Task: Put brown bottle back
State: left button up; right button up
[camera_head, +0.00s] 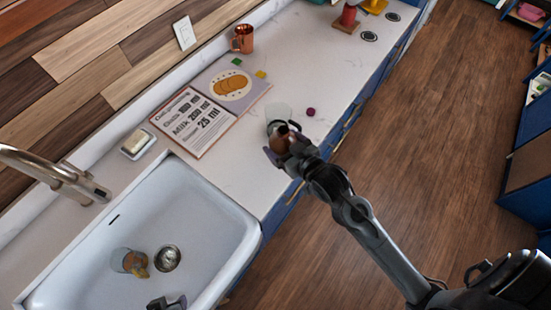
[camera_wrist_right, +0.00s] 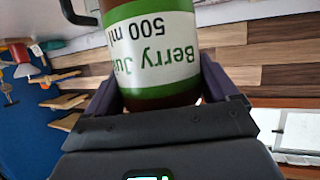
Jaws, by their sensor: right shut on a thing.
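The brown bottle (camera_head: 282,141) is held between the fingers of my right gripper (camera_head: 285,143), over the counter near its front edge. In the right wrist view the bottle (camera_wrist_right: 152,50) has a white and green label reading "Berry Ju..." and "500 ml", upside down in the picture. My right gripper (camera_wrist_right: 165,95) is shut around its body. I cannot tell whether the bottle's base touches the counter. A small dark part at the bottom edge of the head view appears to be my left gripper (camera_head: 167,302), over the sink; its jaws are unclear.
A clear glass-like thing (camera_head: 278,111) is just beyond the bottle. A recipe book (camera_head: 208,122), a copper mug (camera_head: 243,39) and a purple ball (camera_head: 310,112) are on the counter (camera_head: 320,75). The sink (camera_head: 195,215) holds a tumbler (camera_head: 122,260). A faucet (camera_head: 60,175) stands left.

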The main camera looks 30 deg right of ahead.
jog(key=d+p, duration=0.1)
jog(key=p, duration=0.1)
jog(key=shift+s+d+r+y+p, duration=0.3)
jog(key=shift+s+d, duration=0.1)
jog(key=shift+s+d+f+n, duration=0.1)
jog(key=shift+d+n, duration=0.05)
jog(key=shift+n, duration=0.15)
jog(key=shift+f+y+p, duration=0.2)
jog(key=shift+y+p, duration=0.1)
jog(key=shift+w+a+f+p, duration=0.2)
jog(key=shift+w+a+f, duration=1.15)
jog(key=shift+f, duration=0.4)
jog(key=shift+w+a+f+p, duration=0.15)
jog(key=shift+w+a+f, duration=1.2)
jog(key=shift+f, duration=0.45)
jog(key=shift+w+a+f+p, duration=0.2)
jog(key=shift+w+a+f, duration=1.1)
jog(key=shift+f, duration=0.45)
pick_arm(q)
notch_tip(320, 180, up, 5)
jog(key=shift+w+d+r, duration=0.1)
jog(key=shift+d+r, duration=0.05)
jog(key=shift+r, duration=0.05)
pick_arm(e)
jog(key=shift+w+d+f, duration=0.1)
jog(key=shift+f, duration=0.05)
pick_arm(q)
jog(key=shift+f, duration=0.1)
pick_arm(e)
jog(key=shift+f, duration=0.15)
